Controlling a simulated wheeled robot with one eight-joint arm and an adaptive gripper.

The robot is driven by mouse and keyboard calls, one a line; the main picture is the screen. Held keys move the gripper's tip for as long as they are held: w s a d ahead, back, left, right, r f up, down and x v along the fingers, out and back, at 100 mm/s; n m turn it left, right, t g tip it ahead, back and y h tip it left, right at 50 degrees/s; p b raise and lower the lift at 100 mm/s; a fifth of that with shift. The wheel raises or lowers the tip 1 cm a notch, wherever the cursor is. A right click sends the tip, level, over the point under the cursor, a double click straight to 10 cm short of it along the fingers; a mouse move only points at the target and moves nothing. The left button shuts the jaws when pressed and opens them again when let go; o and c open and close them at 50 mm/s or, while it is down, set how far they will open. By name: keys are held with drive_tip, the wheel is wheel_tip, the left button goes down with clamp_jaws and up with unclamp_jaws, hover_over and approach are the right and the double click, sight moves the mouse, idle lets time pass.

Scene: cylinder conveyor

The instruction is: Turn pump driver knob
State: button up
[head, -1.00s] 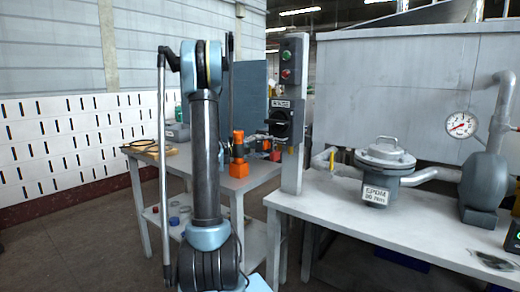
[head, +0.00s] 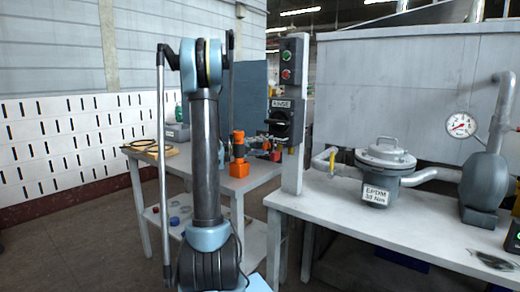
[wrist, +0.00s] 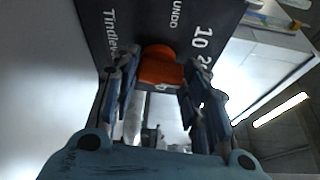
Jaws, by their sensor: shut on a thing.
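In the wrist view an orange-red knob (wrist: 160,66) sticks out from a dark panel (wrist: 110,28) with white lettering and numbers. My gripper (wrist: 158,80) has its two dark fingers on either side of the knob and is shut on it. The fingers partly cover the panel's print, and the far side of the knob is hidden. In the head view my arm stands upright left of centre. I cannot clearly make out my gripper there.
A grey control post with a black rotary switch (head: 280,122) and a red and a green button stands right of centre. An orange device (head: 238,168) sits on the left table (head: 232,184).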

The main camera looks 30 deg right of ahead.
drive_tip(key=m+y, duration=0.1)
drive_tip(key=m, duration=0.1)
drive_tip(key=m+t+y, duration=0.1)
drive_tip(key=m, duration=0.2)
drive_tip(key=shift+s, duration=0.2)
drive_tip(key=shift+m+y, duration=0.3)
idle(0.4)
drive_tip(key=o, duration=1)
drive_tip(key=shift+d, duration=0.1)
drive_tip(key=shift+o, duration=0.2)
drive_tip(key=v, duration=1.2)
